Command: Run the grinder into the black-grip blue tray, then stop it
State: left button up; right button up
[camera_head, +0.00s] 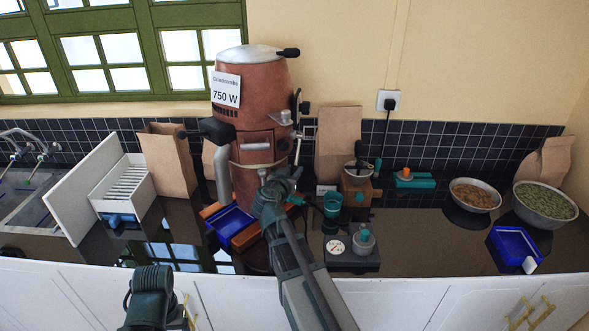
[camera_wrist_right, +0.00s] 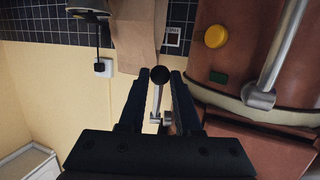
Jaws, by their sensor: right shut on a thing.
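The grinder (camera_head: 262,130) is a tall brown machine with a "750 W" label, standing on the counter. A blue tray (camera_head: 230,220) sits at its foot on the left, below the metal spout (camera_head: 223,175); I cannot make out its grip colour. My right gripper (camera_head: 287,178) is at the grinder's front right. In the right wrist view its fingers (camera_wrist_right: 158,78) are shut around a thin metal lever (camera_wrist_right: 157,99) with a black ball knob. The arm covers part of the grinder's base. My left wrist (camera_head: 150,290) shows at the bottom; its fingers cannot be made out.
A second blue tray (camera_head: 504,247), with a white grip, lies at the right. Bowls of brown (camera_head: 475,194) and green beans (camera_head: 545,203) stand behind it. A scale (camera_head: 352,252) and a small wooden grinder (camera_head: 357,190) stand right of the grinder.

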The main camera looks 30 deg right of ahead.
jog(key=shift+s+a+r, duration=0.25)
jog(key=shift+s+a, duration=0.05)
jog(key=shift+a, duration=0.05)
jog(key=shift+s+a+r+p, duration=0.85)
jog(key=shift+r+p, duration=0.15)
jog(key=shift+p, duration=0.1)
jog(key=shift+r, duration=0.1)
jog(key=shift+s+a+r+p, duration=0.3)
jog(key=shift+r+p, duration=0.2)
jog(key=shift+p, duration=0.1)
jog(key=o, duration=1.1)
jog(key=shift+c, duration=0.2)
